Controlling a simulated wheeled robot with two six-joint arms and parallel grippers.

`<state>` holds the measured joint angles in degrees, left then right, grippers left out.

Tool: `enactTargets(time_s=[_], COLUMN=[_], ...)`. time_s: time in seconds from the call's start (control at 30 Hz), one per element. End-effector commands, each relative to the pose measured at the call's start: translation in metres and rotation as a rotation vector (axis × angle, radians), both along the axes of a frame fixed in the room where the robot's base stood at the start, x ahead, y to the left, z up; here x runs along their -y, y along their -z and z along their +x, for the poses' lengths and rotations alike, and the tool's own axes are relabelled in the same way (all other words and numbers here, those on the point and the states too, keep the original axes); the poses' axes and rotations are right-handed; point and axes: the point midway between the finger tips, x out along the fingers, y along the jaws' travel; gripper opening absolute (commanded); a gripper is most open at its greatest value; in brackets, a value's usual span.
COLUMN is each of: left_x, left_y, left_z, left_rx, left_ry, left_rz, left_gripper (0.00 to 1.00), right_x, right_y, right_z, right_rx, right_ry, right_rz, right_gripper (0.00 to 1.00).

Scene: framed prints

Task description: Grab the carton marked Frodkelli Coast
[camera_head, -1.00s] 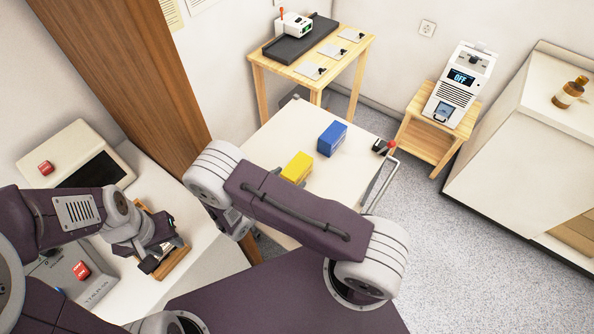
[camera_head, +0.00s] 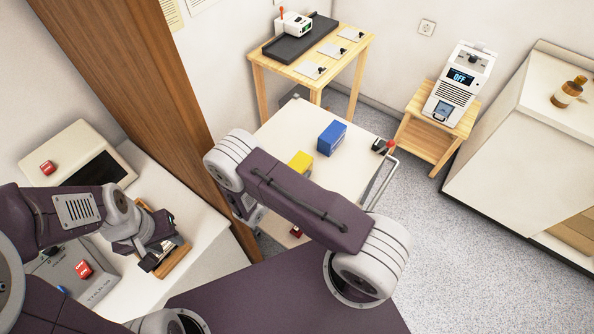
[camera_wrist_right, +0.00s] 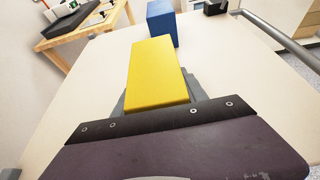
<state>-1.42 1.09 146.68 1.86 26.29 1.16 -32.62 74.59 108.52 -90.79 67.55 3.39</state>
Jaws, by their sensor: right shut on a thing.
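A yellow carton (camera_head: 300,163) shows at the white table (camera_head: 275,130), partly covered by my right arm in the head view. In the right wrist view the yellow carton (camera_wrist_right: 157,72) stands between the fingers of my right gripper (camera_wrist_right: 158,103), which is shut on it. I cannot tell whether it touches the tabletop. A blue carton (camera_head: 332,138) stands beyond it and also shows in the right wrist view (camera_wrist_right: 161,22). No lettering is readable on either carton. My left gripper (camera_head: 158,262) is over the left counter by a brown wooden piece; its jaws are unclear.
A black item with a red knob (camera_head: 383,146) sits at the table's right edge near a metal rail (camera_head: 378,188). A red thing (camera_head: 296,231) shows beneath my right arm. A wooden stand (camera_head: 432,140) holds a white device (camera_head: 460,84). The table's far part is clear.

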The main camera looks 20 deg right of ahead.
Motion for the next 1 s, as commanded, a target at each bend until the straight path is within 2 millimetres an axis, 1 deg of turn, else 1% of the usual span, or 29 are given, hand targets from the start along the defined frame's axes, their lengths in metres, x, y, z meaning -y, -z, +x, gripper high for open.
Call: enactTargets(time_s=[0.17, 0.27, 0.37, 0.47, 0.5, 0.7, 0.9, 0.93, 1.0], left_x=[0.000, 0.000, 0.000, 0.000, 0.000, 0.000, 0.000, 0.000, 0.000], left_y=[0.000, 0.000, -0.001, -0.002, -0.002, -0.001, 0.001, -0.006, -0.013], left_z=[0.000, 0.000, 0.000, 0.000, 0.000, 0.000, 0.000, 0.000, 0.000], left_rx=[0.000, 0.000, 0.000, 0.000, 0.000, 0.000, 0.000, -0.001, 0.000], left_ry=[0.000, 0.000, 0.000, 0.000, 0.000, 0.000, 0.000, 0.000, 0.000], left_rz=[0.000, 0.000, 0.000, 0.000, 0.000, 0.000, 0.000, 0.000, 0.000], left_gripper=[0.36, 0.36, 0.36, 0.36, 0.36, 0.36, 0.36, 0.36, 0.36], right_x=[0.000, 0.000, 0.000, 0.001, 0.007, 0.034, 0.053, 0.056, 0.060], right_y=[-0.001, -0.008, -0.024, -0.046, -0.049, -0.076, -0.097, -0.103, -0.108], right_z=[0.000, 0.000, 0.000, -0.001, -0.011, -0.049, -0.079, -0.082, -0.088], right_rx=[0.000, 0.000, 0.003, 0.002, -0.003, -0.003, -0.001, -0.003, -0.003], right_ry=[0.000, 0.000, 0.000, 0.000, 0.001, 0.001, 0.001, -0.001, 0.000], right_rz=[0.000, 0.000, 0.002, 0.001, -0.002, -0.002, -0.001, -0.002, -0.003], right_gripper=[0.00, 0.00, 0.00, 0.00, 0.00, 0.00, 0.00, 0.00, 0.00])
